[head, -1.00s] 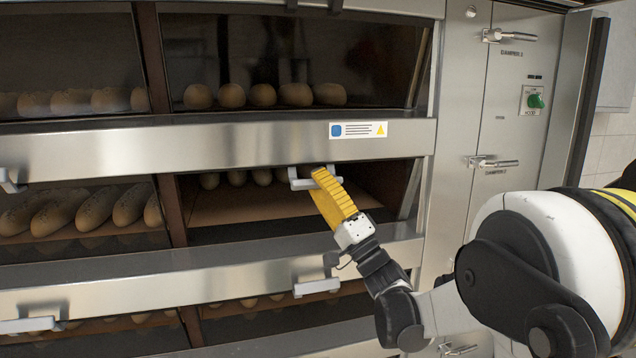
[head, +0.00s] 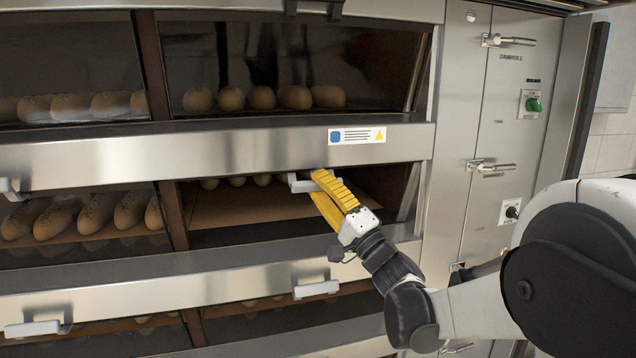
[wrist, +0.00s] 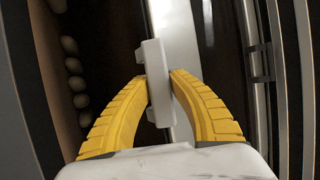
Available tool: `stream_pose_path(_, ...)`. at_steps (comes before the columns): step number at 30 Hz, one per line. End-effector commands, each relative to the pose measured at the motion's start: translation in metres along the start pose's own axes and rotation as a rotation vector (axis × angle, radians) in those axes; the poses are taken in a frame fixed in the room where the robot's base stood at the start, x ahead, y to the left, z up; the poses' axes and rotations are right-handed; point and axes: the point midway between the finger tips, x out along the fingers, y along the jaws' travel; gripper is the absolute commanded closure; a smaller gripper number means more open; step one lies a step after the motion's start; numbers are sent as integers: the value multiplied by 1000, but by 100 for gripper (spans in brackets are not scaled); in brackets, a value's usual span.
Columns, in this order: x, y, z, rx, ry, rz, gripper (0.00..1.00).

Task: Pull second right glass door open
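The second right glass door (head: 255,207) is in the second row of the oven, with a few loaves showing behind it. It looks shut, though a small gap would be hard to tell. Its pale bar handle (head: 300,183) is at the door's upper edge. My gripper (head: 318,178) has yellow ribbed fingers and is at this handle. In the wrist view the handle (wrist: 157,82) stands between the two fingertips (wrist: 158,78), which close on it from both sides.
Above is the top right door (head: 290,60) with round loaves. Below, another handle (head: 316,289) sticks out under my gripper. On the right is a steel panel with damper levers (head: 508,40) and a green knob (head: 533,104).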

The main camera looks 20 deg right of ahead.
Motion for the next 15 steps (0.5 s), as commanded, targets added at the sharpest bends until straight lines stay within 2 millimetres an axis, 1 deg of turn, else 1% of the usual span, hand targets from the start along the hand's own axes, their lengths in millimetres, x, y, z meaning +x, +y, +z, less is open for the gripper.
stream_pose_path(1,0,0,0,0,-1,-1,62)
stream_pose_path(2,0,0,0,0,-1,-1,53)
stream_pose_path(11,0,0,0,0,0,-1,53)
stream_pose_path(14,-7,0,0,-1,1,-1,53)
stream_pose_path(15,-12,0,0,-1,1,-1,53)
